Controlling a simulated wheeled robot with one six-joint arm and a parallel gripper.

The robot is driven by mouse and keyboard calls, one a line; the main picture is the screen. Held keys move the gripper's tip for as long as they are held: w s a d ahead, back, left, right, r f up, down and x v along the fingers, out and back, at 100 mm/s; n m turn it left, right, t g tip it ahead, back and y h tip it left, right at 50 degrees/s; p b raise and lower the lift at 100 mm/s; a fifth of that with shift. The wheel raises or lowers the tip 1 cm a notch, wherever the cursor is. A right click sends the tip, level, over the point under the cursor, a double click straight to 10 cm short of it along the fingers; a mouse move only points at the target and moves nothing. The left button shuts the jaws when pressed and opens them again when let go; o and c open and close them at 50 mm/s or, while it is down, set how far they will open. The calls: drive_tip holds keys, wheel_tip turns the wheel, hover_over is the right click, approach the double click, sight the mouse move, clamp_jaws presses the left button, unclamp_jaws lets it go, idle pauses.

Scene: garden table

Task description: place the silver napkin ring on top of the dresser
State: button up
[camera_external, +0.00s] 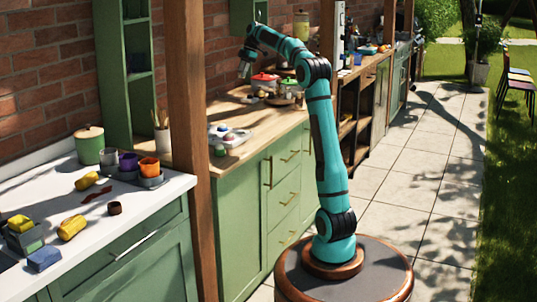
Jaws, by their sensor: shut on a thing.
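My gripper (244,70) is small in the external view, pointing down above the back part of a wooden top, near the brick wall. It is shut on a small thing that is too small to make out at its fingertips. I cannot pick out the silver napkin ring for certain. The green cabinet with drawers and a wooden top (245,160) looks like the dresser. Its top has bare wood between the tray at its near end and the items farther back.
A muffin-style tray (226,138) with small items sits on the wooden top. A red pot (264,82) and other dishes stand farther back. Wooden posts (187,120) rise in front. A white counter (150,195) at left holds cups, a green canister (89,145) and yellow items.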

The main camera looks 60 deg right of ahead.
drive_tip(key=s+d+f+m, duration=0.1)
drive_tip(key=s+d+f, duration=0.4)
drive_tip(key=d, duration=0.9)
drive_tip(key=s+d+f, duration=0.3)
drive_tip(key=s+d, duration=0.4)
drive_tip(key=d, duration=0.6)
drive_tip(key=s+d+f+m, duration=0.1)
drive_tip(key=s+d+f, duration=0.4)
drive_tip(key=d, duration=0.9)
drive_tip(key=shift+t, duration=0.3)
drive_tip(key=shift+s+f, duration=0.25)
drive_tip(key=shift+f, duration=1.35)
drive_tip(key=shift+s+f, duration=0.2)
drive_tip(key=shift+f, duration=1.35)
drive_tip(key=shift+s+f, duration=0.25)
drive_tip(key=shift+f, duration=1.35)
drive_tip(key=shift+f, duration=0.15)
drive_tip(key=o, duration=1)
drive_tip(key=shift+o, duration=0.2)
drive_tip(key=v, duration=1.2)
drive_tip(key=shift+r, duration=0.25)
